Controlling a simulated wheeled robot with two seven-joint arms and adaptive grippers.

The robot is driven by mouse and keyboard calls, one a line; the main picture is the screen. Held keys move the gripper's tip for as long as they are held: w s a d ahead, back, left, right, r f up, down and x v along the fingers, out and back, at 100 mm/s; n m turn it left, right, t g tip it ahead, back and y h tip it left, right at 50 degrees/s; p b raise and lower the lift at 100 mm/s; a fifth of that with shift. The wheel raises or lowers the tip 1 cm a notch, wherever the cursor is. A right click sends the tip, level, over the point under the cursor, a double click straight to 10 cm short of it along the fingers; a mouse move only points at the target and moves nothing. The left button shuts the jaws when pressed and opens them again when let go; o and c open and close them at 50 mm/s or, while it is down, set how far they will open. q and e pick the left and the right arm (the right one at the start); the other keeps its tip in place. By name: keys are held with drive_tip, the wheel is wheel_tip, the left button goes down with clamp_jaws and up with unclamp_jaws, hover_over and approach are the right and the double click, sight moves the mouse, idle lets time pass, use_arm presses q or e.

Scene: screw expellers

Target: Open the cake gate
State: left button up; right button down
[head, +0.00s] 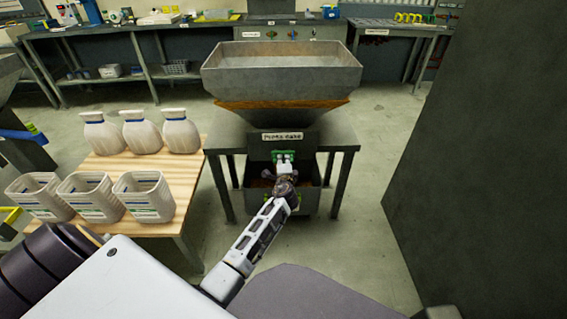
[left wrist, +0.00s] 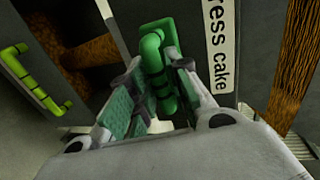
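The press cake machine stands ahead in the head view, with a grey hopper (head: 280,75) on top and a "Press cake" label (head: 282,136) on its front. Its green gate handle (head: 283,156) sits below the label. The handle (left wrist: 157,55) fills the gap between my fingertips in the left wrist view. My left gripper (head: 285,178) reaches up to the handle from below in the head view. Its two fingers (left wrist: 160,66) lie on either side of the handle and appear to touch it. The gate plate itself is not clearly visible. My right gripper is out of view.
A grey bin (head: 312,200) with brown contents stands under the machine; its yellow-green handle (left wrist: 25,75) shows in the left wrist view. A wooden table (head: 186,180) at left holds white bottles (head: 143,133) and open containers (head: 92,197). A large dark panel (head: 490,150) blocks the right.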

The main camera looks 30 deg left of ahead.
use_arm(q)
clamp_jaws()
drive_tip(key=v, duration=0.4)
drive_tip(key=shift+f+p, duration=0.4)
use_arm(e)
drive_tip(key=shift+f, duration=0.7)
use_arm(q)
drive_tip(key=o, duration=0.5)
unclamp_jaws()
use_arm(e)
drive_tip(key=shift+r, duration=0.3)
use_arm(q)
drive_tip(key=shift+s+d, duration=0.1)
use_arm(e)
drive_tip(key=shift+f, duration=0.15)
